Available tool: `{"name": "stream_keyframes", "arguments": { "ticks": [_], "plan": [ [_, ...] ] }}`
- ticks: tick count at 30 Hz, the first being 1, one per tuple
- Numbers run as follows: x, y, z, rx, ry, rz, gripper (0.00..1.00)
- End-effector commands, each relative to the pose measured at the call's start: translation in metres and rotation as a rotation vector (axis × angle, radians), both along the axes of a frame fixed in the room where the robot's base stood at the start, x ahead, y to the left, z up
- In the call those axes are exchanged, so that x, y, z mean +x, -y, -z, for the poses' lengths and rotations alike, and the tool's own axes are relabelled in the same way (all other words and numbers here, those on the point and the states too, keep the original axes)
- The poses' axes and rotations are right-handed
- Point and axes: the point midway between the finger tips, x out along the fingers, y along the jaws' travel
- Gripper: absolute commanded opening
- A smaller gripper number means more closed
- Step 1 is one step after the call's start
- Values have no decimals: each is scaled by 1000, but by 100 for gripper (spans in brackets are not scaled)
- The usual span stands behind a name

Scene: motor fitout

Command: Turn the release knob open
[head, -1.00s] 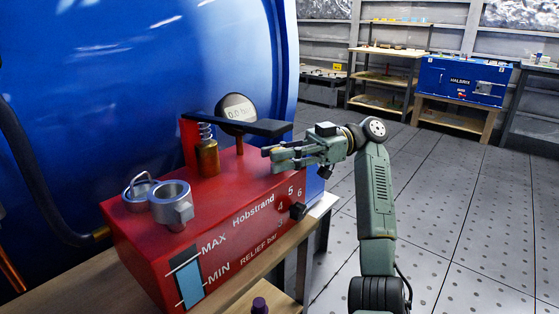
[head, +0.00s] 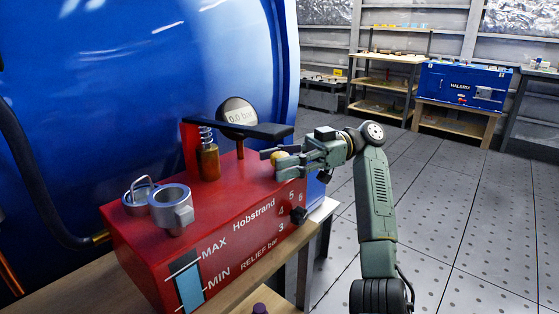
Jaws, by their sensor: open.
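A red pump unit (head: 140,250) marked "Hobstrand" stands on a wooden bench. A small yellow knob (head: 280,158) shows at its right end, just between the fingers of my gripper (head: 274,162); I take it for the release knob. My gripper is open around it, coming from the right. I cannot tell whether the fingers touch it. A black knob (head: 298,214) sits on the front face beside the 3 to 6 scale marked "RELIEF bar", below my gripper. The knob's base is hidden by a finger.
A black lever (head: 240,128) lies just behind and above my fingertips. A round gauge (head: 237,115) reading 0.0 bar stands behind it. Metal cups (head: 171,203) sit at the unit's left. A large blue tank (head: 130,80) fills the back left. The floor at right is clear.

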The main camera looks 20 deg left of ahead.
Motion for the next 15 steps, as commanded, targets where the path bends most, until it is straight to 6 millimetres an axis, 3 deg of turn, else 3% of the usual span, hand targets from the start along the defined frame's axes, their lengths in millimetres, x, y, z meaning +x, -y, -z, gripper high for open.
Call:
{"name": "stream_keyframes", "arguments": {
  "ticks": [8,15],
  "plan": [
    [0,0,-7,2,2,1,51],
    [0,0,-48,2,3,1,51]
  ]
}}
